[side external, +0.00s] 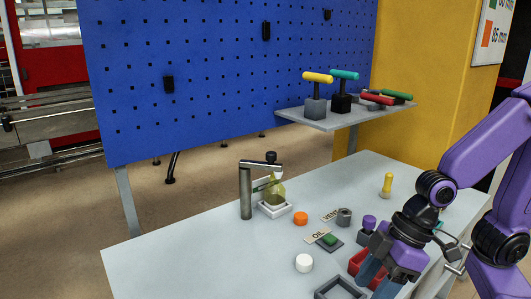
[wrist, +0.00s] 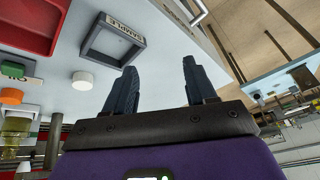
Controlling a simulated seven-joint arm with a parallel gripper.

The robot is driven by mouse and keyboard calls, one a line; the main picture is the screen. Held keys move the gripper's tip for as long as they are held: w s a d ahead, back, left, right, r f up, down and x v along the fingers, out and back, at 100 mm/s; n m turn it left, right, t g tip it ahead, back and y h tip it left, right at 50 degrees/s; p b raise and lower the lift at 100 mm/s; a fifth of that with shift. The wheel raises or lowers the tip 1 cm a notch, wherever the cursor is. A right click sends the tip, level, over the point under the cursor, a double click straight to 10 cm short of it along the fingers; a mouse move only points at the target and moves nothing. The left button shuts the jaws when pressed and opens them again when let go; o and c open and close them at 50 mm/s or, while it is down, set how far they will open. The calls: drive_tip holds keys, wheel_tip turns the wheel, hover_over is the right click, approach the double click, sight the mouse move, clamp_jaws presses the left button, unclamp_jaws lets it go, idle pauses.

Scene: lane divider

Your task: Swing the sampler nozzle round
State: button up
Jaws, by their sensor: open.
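The sampler nozzle (side external: 260,164) is a grey horizontal arm on top of an upright grey post (side external: 246,195), with a black knob at its outer end. It points right, above a yellowish translucent flask (side external: 277,191) on a white square base. In the wrist view the post (wrist: 53,148) and flask (wrist: 17,127) show only partly, at the lower left. My gripper (side external: 378,281) is at the front right of the table, well away from the nozzle. Its two dark fingers (wrist: 160,82) are apart with nothing between them.
A grey square tray marked SAMPLE (wrist: 88,51), a red tray (side external: 356,263), a white cap (side external: 304,263) and an orange cap (side external: 300,218) are on the table. A green button block (side external: 329,240) and yellow peg (side external: 387,185) stand nearby. A shelf (side external: 335,122) holds T-handled tools behind.

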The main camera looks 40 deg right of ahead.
drive_tip(key=w+a+r+m+t+y, duration=0.2)
drive_tip(key=w+a+m+t+y, duration=0.15)
drive_tip(key=w, duration=0.45)
drive_tip(key=m+t+h, duration=0.7)
drive_tip(key=t, duration=0.6)
approach(261, 164)
drive_tip(key=s+d+r, duration=0.3)
drive_tip(key=s, duration=0.4)
drive_tip(key=w+a, duration=0.1)
drive_tip(key=w, duration=1.6)
drive_tip(key=shift+w, duration=0.35)
drive_tip(key=shift+r, duration=0.15)
clamp_jaws()
